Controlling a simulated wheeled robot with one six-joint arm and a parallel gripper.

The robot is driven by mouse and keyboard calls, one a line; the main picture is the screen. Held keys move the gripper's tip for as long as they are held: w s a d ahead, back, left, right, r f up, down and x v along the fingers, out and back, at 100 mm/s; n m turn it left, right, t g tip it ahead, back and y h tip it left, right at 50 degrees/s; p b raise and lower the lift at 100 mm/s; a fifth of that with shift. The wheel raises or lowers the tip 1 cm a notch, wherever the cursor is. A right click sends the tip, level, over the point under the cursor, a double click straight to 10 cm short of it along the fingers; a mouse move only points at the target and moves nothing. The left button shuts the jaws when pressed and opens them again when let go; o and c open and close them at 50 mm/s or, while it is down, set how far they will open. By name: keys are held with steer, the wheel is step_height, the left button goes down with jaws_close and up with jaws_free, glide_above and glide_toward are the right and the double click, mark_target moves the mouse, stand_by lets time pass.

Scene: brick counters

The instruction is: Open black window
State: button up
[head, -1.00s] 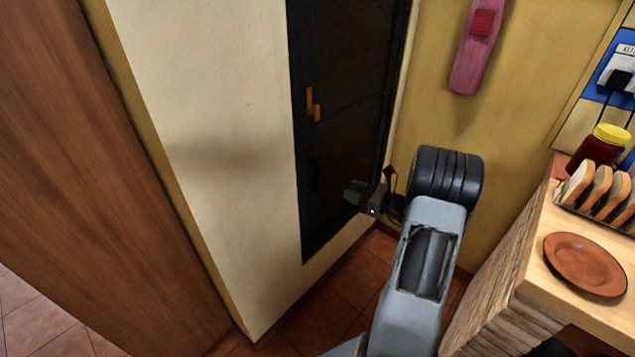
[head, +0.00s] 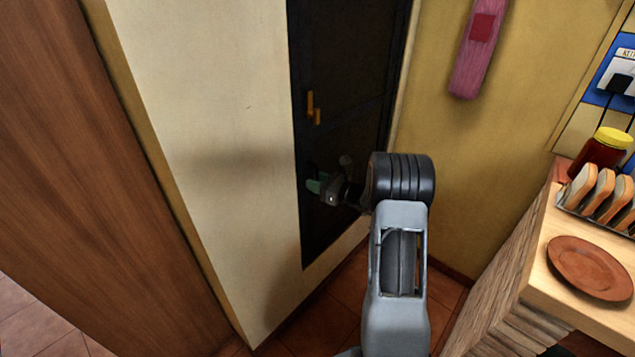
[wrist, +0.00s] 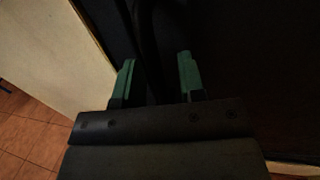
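The black window (head: 348,75) is a tall dark panel set in the cream wall in the head view. It looks closed. A small orange-yellow handle (head: 313,108) sits near its left edge. My gripper (head: 316,184) is below the handle, in front of the panel's lower left part. In the wrist view its two green fingers (wrist: 157,76) stand apart, with a dark vertical bar of the window between or behind them. I cannot tell whether the fingers touch it. The orange handle does not show in the wrist view.
A cream wall (head: 190,130) and a brown wooden panel (head: 90,170) stand to the left. At right, a brick counter (head: 545,240) holds a brown plate (head: 590,267), a toast rack with bread (head: 600,190) and a yellow-lidded jar (head: 603,150). Tiled floor shows below.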

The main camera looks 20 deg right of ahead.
steer(key=shift+c, duration=0.2)
jaws_close()
stand_by(0.4)
